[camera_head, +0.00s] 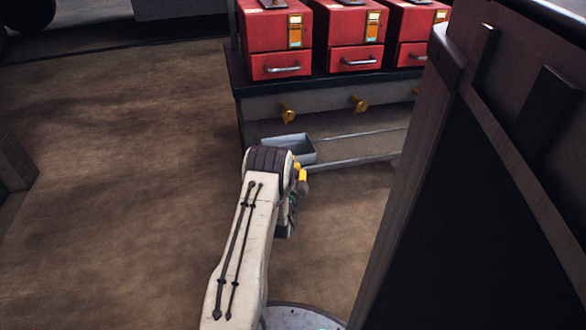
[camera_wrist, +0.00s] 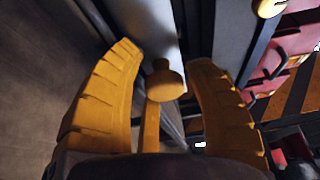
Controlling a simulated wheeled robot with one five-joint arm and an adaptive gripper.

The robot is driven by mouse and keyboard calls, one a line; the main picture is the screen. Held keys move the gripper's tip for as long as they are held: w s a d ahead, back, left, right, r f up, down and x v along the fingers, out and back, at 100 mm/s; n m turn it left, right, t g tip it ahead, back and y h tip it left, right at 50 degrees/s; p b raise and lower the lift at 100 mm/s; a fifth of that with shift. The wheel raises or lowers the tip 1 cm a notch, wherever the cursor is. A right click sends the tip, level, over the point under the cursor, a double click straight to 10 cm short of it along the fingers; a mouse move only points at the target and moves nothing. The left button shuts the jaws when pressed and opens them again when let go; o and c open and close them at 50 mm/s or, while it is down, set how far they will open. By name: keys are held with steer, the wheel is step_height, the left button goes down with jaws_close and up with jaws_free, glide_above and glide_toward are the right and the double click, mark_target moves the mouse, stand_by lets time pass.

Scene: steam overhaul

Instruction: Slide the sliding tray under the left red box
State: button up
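The left red box (camera_head: 275,38) sits at the left end of a dark-topped bench. The sliding tray (camera_head: 296,145), shallow and grey-blue, sits low in front of the bench at the left end of pale rails, below and slightly right of that box. My gripper (camera_head: 301,177) is at the tray's near side, partly hidden by my arm. In the wrist view its yellow fingers (camera_wrist: 165,98) are spread apart. A yellow knob (camera_wrist: 167,81) shows between them, with clear gaps on both sides. I cannot tell whether the knob belongs to the tray.
Two more red boxes, the middle (camera_head: 347,35) and the right (camera_head: 405,35), stand on the bench (camera_head: 262,107). Yellow knobs (camera_head: 358,103) stick out of its front. A large dark panel (camera_head: 455,190) blocks the right side. Brown floor (camera_head: 120,180) is clear at left.

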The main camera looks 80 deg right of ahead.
steer(key=shift+s, duration=0.1)
steer(key=a, duration=1.2)
stand_by(0.8)
